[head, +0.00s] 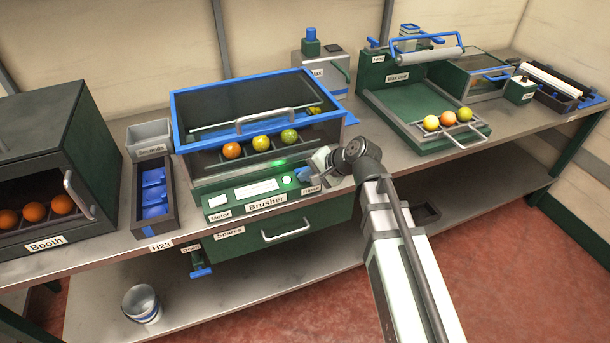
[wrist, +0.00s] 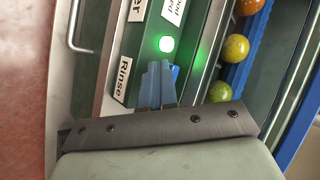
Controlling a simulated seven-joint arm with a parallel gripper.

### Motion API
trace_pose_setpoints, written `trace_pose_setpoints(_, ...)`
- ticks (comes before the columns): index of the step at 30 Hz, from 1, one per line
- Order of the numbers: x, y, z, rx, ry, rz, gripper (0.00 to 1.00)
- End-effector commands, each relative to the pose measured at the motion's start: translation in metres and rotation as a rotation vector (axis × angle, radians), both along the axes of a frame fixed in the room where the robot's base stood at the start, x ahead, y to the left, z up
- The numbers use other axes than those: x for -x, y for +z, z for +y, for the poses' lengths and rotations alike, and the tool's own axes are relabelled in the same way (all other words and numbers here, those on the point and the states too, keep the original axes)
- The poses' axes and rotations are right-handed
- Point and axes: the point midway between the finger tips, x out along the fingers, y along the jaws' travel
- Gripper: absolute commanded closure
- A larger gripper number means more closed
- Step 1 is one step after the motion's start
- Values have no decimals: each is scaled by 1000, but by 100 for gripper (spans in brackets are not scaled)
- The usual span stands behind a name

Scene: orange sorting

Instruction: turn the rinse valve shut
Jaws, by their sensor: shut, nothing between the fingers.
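The brusher (head: 262,205) has a front panel with a label reading Rinse (head: 311,189) at its right end. My gripper (head: 306,175) is at that end of the panel, pointing left. In the wrist view my gripper (wrist: 157,70) has its blue-grey fingers shut together with nothing between them. They lie beside the Rinse label (wrist: 123,80), over the panel. A bit of darker blue, seemingly the rinse valve handle (wrist: 174,74), shows just behind the fingers. Most of the valve is hidden, so I cannot tell how it is turned or whether the fingers touch it.
A lit green lamp (wrist: 166,44) is close to the fingertips. The brusher's blue-framed tank (head: 258,100) with several fruits stands behind the panel. The spares drawer handle (head: 286,230) sticks out below. The booth (head: 60,160) is at left; a fruit tray (head: 447,130) is at right.

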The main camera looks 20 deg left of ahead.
Motion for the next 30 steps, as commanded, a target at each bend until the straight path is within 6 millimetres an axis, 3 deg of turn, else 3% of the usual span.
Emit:
trace_pose_setpoints(1, -14, 1, 0, 1, -21, -18, 100)
trace_pose_setpoints(8, -15, 8, -9, 1, -23, -20, 100)
trace_pose_setpoints(30, 11, 86, -92, -1, -2, -3, 100)
